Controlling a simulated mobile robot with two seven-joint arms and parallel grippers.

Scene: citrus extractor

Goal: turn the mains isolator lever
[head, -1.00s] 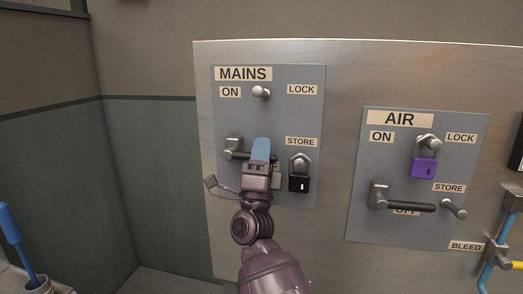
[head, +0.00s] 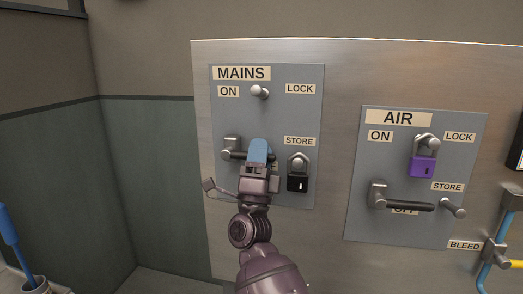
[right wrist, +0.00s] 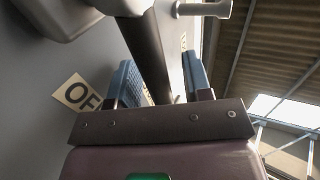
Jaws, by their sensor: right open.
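The mains isolator lever (head: 231,152) is on the grey MAINS panel (head: 290,115). Its handle runs to the right from its hub, near horizontal, below the ON label. My right gripper (head: 258,152) is at the handle, and its blue finger hides the handle's right part. In the right wrist view the dark handle (right wrist: 146,55) passes between the two blue fingers of my open gripper (right wrist: 165,80). Gaps seem to remain beside the handle; contact is unclear. An OFF label (right wrist: 76,93) shows partly there. My left gripper is out of view.
A black padlock (head: 297,182) hangs at STORE, just right of my gripper. A bare peg (head: 260,91) is above the lever. The AIR panel (head: 370,150) at right has a purple padlock (head: 422,167) and its own lever (head: 405,204). A blue-handled tool (head: 10,225) stands at far left.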

